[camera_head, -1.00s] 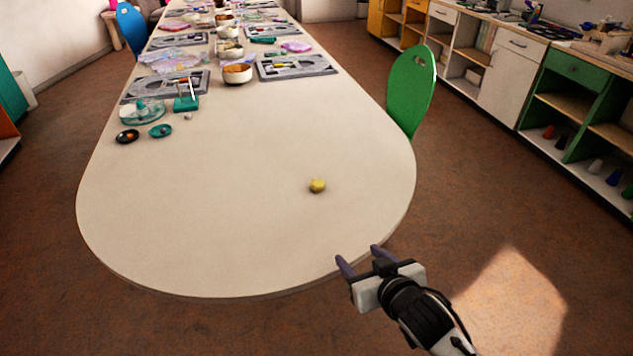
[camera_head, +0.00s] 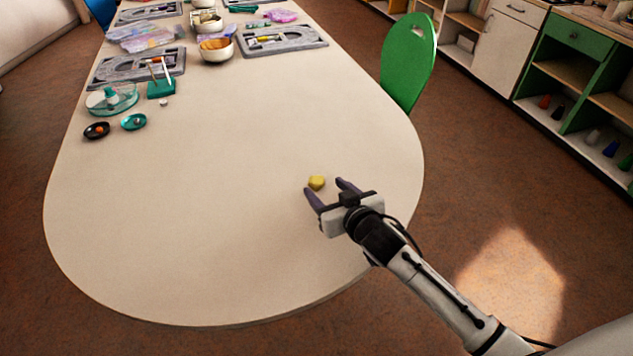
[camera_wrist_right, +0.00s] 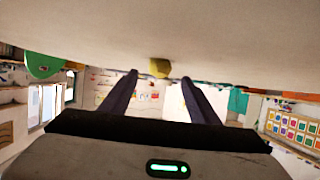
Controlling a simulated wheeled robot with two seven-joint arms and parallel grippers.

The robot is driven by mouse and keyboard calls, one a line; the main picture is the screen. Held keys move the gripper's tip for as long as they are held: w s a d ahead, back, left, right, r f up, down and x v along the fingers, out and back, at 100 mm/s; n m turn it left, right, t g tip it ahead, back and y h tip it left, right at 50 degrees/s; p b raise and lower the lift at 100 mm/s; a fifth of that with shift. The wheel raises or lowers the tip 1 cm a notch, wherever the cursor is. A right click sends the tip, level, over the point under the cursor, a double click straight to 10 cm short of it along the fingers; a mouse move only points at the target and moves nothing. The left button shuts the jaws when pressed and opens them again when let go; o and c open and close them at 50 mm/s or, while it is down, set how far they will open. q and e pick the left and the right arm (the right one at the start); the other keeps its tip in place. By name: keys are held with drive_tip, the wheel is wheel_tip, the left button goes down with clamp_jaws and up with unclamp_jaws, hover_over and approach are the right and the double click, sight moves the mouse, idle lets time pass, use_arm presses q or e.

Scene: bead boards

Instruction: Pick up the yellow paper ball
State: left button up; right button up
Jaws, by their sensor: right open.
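The yellow paper ball (camera_head: 317,182) lies on the bare near part of the long pale table (camera_head: 220,230). My right gripper (camera_head: 324,187) is open, its two dark fingers pointing at the ball. In the head view the ball shows at the fingertips, near the gap between them. In the right wrist view the ball (camera_wrist_right: 160,67) shows between and just beyond the two fingertips (camera_wrist_right: 160,75), against the table surface that fills the top of that picture. Nothing is between the fingers' inner faces that I can see. My left gripper is not in view.
Bead boards (camera_head: 283,40), a bowl (camera_head: 216,49), a clear round dish (camera_head: 111,98), a teal holder (camera_head: 161,88) and small dishes (camera_head: 134,121) stand toward the far and left parts of the table. A green chair (camera_head: 408,62) is at the right edge. Table around the ball is clear.

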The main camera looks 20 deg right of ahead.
sight(320, 183)
drive_tip(key=x, duration=0.4)
drive_tip(key=shift+w+f, duration=0.2)
drive_tip(key=shift+w, duration=0.15)
drive_tip(key=c, duration=1.1)
drive_tip(key=shift+c, duration=0.2)
